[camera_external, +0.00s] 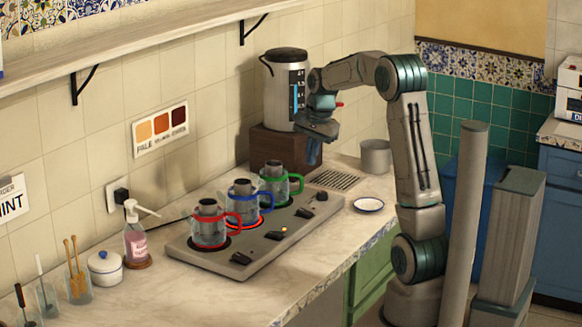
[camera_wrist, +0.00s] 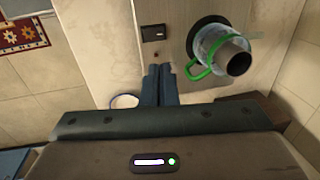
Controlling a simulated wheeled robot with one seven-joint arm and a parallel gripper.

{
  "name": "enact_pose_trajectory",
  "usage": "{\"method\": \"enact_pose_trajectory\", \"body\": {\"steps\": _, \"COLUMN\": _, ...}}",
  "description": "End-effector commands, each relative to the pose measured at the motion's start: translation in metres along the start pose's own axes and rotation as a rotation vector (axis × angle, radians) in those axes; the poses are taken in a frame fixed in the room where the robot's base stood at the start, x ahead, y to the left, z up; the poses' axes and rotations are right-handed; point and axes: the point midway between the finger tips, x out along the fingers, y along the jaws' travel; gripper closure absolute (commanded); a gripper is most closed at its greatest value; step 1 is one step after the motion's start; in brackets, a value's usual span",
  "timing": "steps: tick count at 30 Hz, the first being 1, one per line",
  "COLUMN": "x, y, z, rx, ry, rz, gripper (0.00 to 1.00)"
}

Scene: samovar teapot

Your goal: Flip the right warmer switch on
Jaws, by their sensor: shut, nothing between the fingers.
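The grey warmer panel (camera_external: 205,262) carries three glass pots with red, blue and green handles. The green-handled pot (camera_external: 275,183) stands on the right warmer and also shows in the wrist view (camera_wrist: 234,60). The right warmer's black switch (camera_external: 304,213) is on the panel's front side; a dark switch (camera_wrist: 154,33) shows ahead of my fingertips in the wrist view. Its on or off position is hard to tell. My gripper (camera_external: 314,158) is shut and empty, pointing down above the panel's far right end, apart from the switch. Its blue fingers (camera_wrist: 159,68) are together in the wrist view.
A tall metal urn (camera_external: 288,95) stands on a brown block behind my gripper. A metal cup (camera_external: 376,157), a drip grate (camera_external: 335,179) and a small saucer (camera_external: 368,205) are to the right. An orange light glows by the middle switch (camera_external: 274,235).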

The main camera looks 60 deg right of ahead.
Motion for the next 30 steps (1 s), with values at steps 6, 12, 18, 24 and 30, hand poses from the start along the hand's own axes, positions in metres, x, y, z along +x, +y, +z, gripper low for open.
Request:
{"method": "enact_pose_trajectory", "body": {"steps": 6, "x": 0.003, "y": 0.0, "z": 0.0, "rx": 0.0, "ry": -0.001, "rz": 0.001, "gripper": 1.0}}
{"method": "enact_pose_trajectory", "body": {"steps": 12, "x": 0.03, "y": 0.001, "z": 0.0, "rx": 0.001, "ry": -0.003, "rz": 0.005, "gripper": 1.0}}
{"method": "enact_pose_trajectory", "body": {"steps": 18, "x": 0.073, "y": 0.001, "z": 0.0, "rx": 0.001, "ry": -0.004, "rz": 0.005, "gripper": 1.0}}
{"method": "enact_pose_trajectory", "body": {"steps": 24, "x": 0.112, "y": 0.001, "z": 0.0, "rx": 0.001, "ry": -0.003, "rz": 0.005, "gripper": 1.0}}
{"method": "enact_pose_trajectory", "body": {"steps": 30, "x": 0.134, "y": 0.0, "z": 0.0, "rx": 0.0, "ry": -0.001, "rz": 0.002, "gripper": 1.0}}
